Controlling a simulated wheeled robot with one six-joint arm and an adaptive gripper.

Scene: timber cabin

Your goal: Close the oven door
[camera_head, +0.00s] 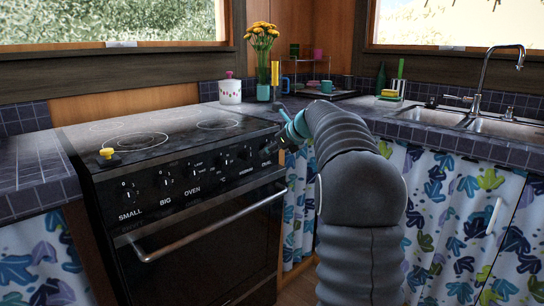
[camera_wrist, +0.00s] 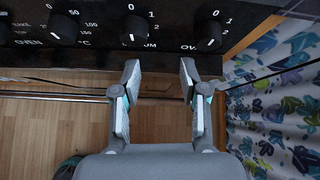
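The black oven (camera_head: 190,215) stands at the left in the head view. Its door (camera_head: 215,255) looks upright below the knob panel; whether a small gap is left at its top I cannot tell. The metal handle bar (camera_head: 205,228) runs across the door's top, and a bar crosses the wrist view (camera_wrist: 60,95) below the panel. My gripper (camera_head: 286,123) is at the right end of the knob panel, partly hidden by my arm. In the wrist view my gripper (camera_wrist: 160,70) has its two fingers apart, with nothing between them, pointing toward the panel (camera_wrist: 90,30).
Patterned curtains (camera_head: 455,215) hang right of the oven, close beside my gripper in the wrist view (camera_wrist: 280,90). A white pot (camera_head: 230,92) and a flower vase (camera_head: 263,80) stand on the counter behind. Wooden floor (camera_wrist: 50,135) shows below the panel.

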